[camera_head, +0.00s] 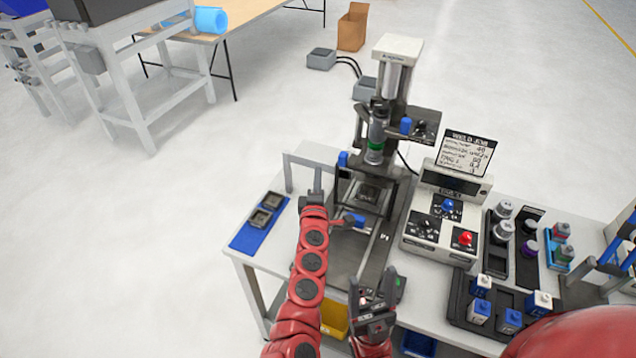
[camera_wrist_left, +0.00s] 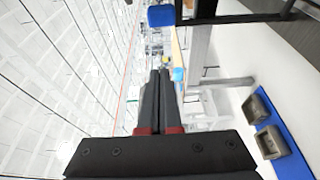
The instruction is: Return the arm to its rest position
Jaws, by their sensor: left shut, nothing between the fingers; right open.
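My left arm (camera_head: 306,275) is red and reaches up from the bottom of the head view over the left part of the workbench. Its gripper (camera_head: 317,178) is shut and empty, in front of the grey bracket at the bench's far left edge. In the left wrist view the two dark fingers (camera_wrist_left: 160,78) lie together with nothing between them. My right gripper (camera_head: 372,286) is open and empty over the front edge of the bench, beside the press base.
A press machine (camera_head: 385,130) stands close right of my left gripper. A blue mat (camera_head: 245,240) with two grey parts lies to its left. A control box (camera_head: 440,225), a dark tray (camera_head: 460,305) with blue-and-white blocks and several jars fill the right side.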

